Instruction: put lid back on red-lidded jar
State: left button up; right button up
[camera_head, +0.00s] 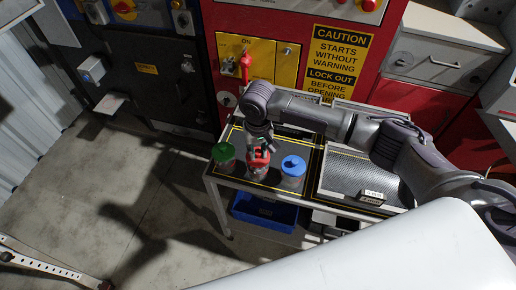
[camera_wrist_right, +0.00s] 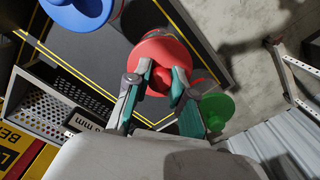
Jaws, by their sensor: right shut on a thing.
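The red lid (camera_head: 260,156) is at the red-lidded jar (camera_head: 258,172), a clear jar on the dark table between two other jars. My right gripper (camera_head: 259,148) reaches down over it from above. In the right wrist view, my right gripper (camera_wrist_right: 158,84) has its two fingers on either side of the round knob of the red lid (camera_wrist_right: 150,52) and is shut on it. The lid hides the jar below in that view. I cannot tell whether the lid touches the rim. My left gripper is not in view.
A green-lidded jar (camera_head: 223,153) stands close on the left and a blue-lidded jar (camera_head: 292,168) close on the right. A perforated metal tray (camera_head: 350,172) lies further right. A blue bin (camera_head: 262,210) sits below the table. A red and yellow machine panel (camera_head: 272,62) rises behind.

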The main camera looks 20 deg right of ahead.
jog(key=shift+p, duration=1.15)
dwell(1.2)
jog(key=shift+f+p, duration=0.25)
jog(key=shift+p, duration=0.15)
dwell(0.8)
jog(key=shift+p, duration=0.5)
dwell(0.4)
jog(key=o, duration=1.4)
notch_tip(320, 180, up, 5)
jog(key=p, duration=0.5)
jog(key=shift+p, duration=0.4)
jog(key=shift+r+p, duration=0.5)
jog(key=shift+r, duration=0.55)
